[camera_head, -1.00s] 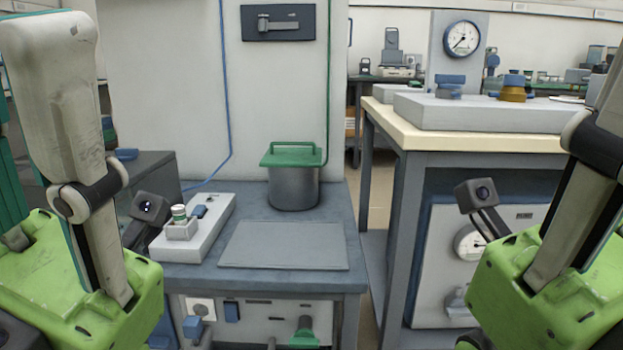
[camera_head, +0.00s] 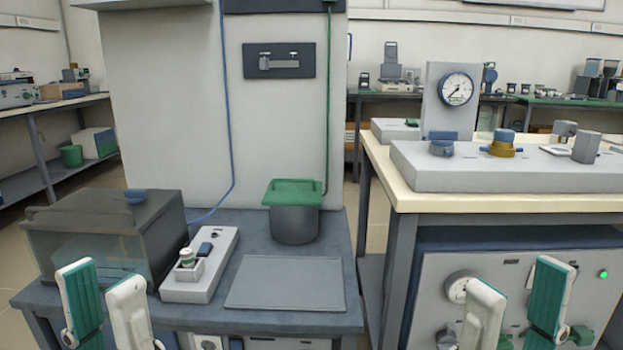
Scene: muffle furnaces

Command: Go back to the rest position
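My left gripper (camera_head: 102,278) is at the bottom left, in front of the grey bench. Its two fingers point up, apart, with nothing between them. My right gripper (camera_head: 520,278) is at the bottom right, in front of the furnace panel (camera_head: 432,290) under the pale-topped bench. Its fingers are also apart and empty. Neither gripper visibly holds anything. The rest of both arms is out of view.
The grey bench (camera_head: 345,260) carries a glass-sided box (camera_head: 90,245), a white block (camera_head: 212,270) with a small vial, a flat plate (camera_head: 285,282) and a green-lidded pot (camera_head: 295,222). The pale-topped bench (camera_head: 480,202) holds a gauge (camera_head: 456,89) and valve fittings.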

